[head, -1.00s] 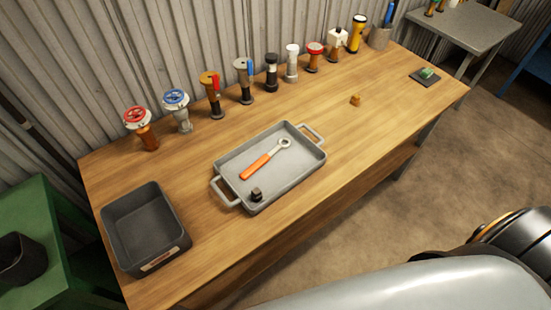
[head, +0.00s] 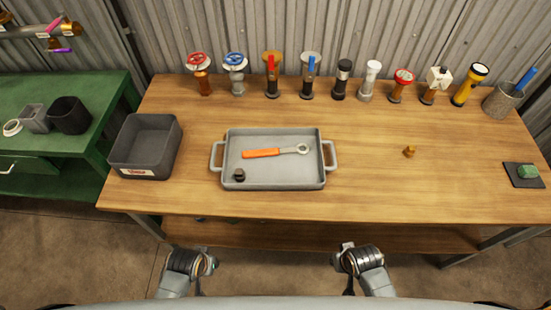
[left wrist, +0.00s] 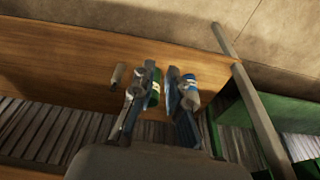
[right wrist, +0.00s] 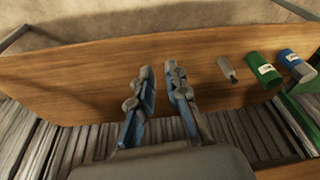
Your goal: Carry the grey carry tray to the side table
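The grey carry tray (head: 318,160) lies flat on the wooden workbench (head: 370,195), with a handle at its left and right ends. It holds an orange-handled ring wrench (head: 275,152) and a small dark fitting (head: 239,175). My left gripper (head: 192,254) and right gripper (head: 350,252) are in front of the bench's near edge, well short of the tray and apart from it. In the left wrist view my left gripper (left wrist: 158,78) has its fingers apart and nothing between them. In the right wrist view my right gripper (right wrist: 158,72) is also open and empty.
A dark grey bin (head: 146,147) stands left of the tray. Valves and torches line the bench's back. A small brass piece (head: 409,152) and a dark pad (head: 523,175) lie to the right. A green bench (head: 70,150) stands left. Cans show on the lower shelf.

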